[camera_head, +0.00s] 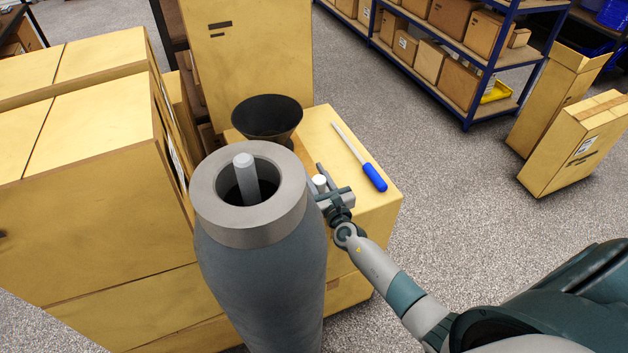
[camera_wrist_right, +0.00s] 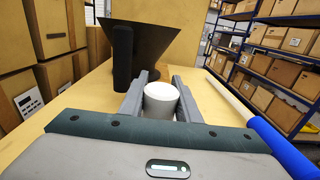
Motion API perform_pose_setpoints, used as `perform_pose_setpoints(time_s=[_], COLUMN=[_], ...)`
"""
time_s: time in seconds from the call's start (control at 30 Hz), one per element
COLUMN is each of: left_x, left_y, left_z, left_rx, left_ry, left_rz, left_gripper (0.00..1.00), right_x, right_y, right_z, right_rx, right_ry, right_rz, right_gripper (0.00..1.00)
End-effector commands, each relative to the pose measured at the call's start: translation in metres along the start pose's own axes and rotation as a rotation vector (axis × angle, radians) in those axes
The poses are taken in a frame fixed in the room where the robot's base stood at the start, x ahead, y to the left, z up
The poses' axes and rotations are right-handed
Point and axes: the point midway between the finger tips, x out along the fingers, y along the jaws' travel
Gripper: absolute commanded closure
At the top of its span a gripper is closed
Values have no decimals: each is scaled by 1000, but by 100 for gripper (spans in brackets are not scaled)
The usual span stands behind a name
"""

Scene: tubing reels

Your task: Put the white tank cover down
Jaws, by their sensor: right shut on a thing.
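The white tank cover (camera_head: 319,181) is a small white cylinder. It shows in the right wrist view (camera_wrist_right: 160,98) between the two fingers. My right gripper (camera_head: 322,188) is shut on it, over the top of the cardboard box (camera_head: 378,203) beside the grey tank. The cover looks upright; I cannot tell whether its bottom touches the box, as its lower part is hidden. The gripper also fills the lower part of the right wrist view (camera_wrist_right: 158,92). My left gripper is not in view.
A dark funnel (camera_head: 267,117) stands on the box behind the cover. A tool with a blue handle (camera_head: 374,177) lies to its right. The tall grey tank (camera_head: 262,285) has an open round top with a pale rod (camera_head: 246,175) in it. Stacked boxes (camera_head: 90,215) stand left.

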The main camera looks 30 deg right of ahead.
Motion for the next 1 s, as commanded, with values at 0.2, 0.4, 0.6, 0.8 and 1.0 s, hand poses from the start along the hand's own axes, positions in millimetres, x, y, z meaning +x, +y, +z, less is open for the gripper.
perform_pose_setpoints(time_s=[0.2,0.4,0.6,0.8,1.0], left_x=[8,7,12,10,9], left_y=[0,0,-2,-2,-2], left_z=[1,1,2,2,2], left_rx=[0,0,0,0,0], left_ry=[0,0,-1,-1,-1], left_rz=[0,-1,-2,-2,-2], left_gripper=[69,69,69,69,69], right_x=[0,0,0,0,0], right_y=[0,0,0,0,0], right_z=[-19,-18,-23,-21,-20], right_rx=[-1,0,0,0,0], right_ry=[-1,-1,-1,-1,-1], right_rz=[1,0,0,0,0], right_gripper=[92,92,92,51,51])
